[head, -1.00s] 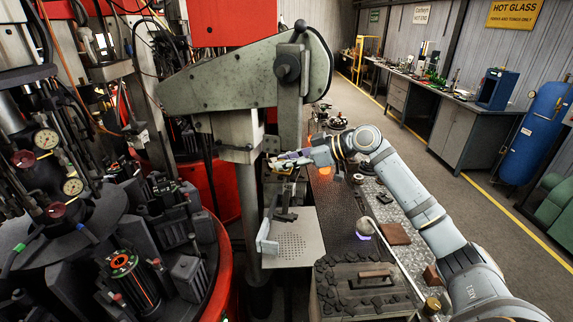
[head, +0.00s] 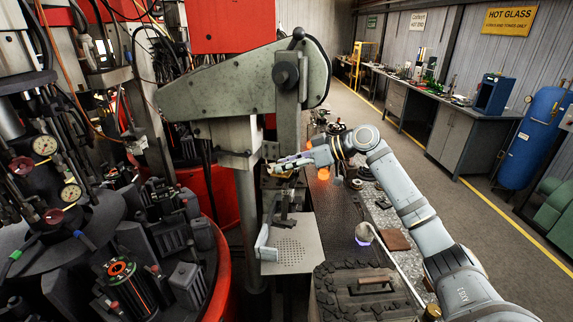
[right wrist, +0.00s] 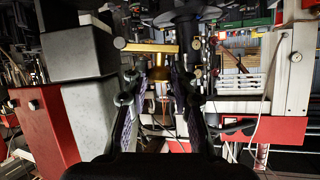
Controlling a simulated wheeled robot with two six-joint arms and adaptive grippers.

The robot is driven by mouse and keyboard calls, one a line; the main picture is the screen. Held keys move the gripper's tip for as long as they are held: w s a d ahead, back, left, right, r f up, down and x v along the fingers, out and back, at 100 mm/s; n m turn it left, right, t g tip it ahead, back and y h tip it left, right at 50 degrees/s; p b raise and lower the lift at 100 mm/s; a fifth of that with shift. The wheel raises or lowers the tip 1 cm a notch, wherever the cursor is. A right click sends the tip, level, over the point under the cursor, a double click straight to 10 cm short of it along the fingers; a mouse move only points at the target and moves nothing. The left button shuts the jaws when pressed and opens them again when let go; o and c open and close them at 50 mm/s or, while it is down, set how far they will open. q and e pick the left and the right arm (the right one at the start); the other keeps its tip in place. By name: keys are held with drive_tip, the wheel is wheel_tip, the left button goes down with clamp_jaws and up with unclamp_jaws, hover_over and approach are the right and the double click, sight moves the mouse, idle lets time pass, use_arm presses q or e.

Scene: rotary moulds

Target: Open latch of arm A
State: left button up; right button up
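My right gripper (head: 283,167) reaches in from the right, beside the post under a large grey-green machine arm (head: 235,85). In the right wrist view its two fingers (right wrist: 159,75) stand apart. A brass T-shaped piece (right wrist: 150,47) lies ahead of and between the fingertips, its crossbar spanning the gap; I cannot tell whether they touch it. I see no label for arm A and cannot tell whether this brass piece is its latch. My left gripper is not in view.
A round machine table with dark moulds (head: 120,268) and gauges fills the left. A perforated metal plate (head: 290,252) lies below my right gripper. A dark block with a wooden handle (head: 375,281) sits at the front. The aisle at right is clear.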

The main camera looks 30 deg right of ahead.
drive_tip(key=o, duration=0.3)
drive_tip(key=v, duration=0.7)
drive_tip(key=shift+d+r, duration=0.1)
drive_tip(key=shift+s+d, duration=0.1)
drive_tip(key=shift+s, duration=0.05)
idle(0.3)
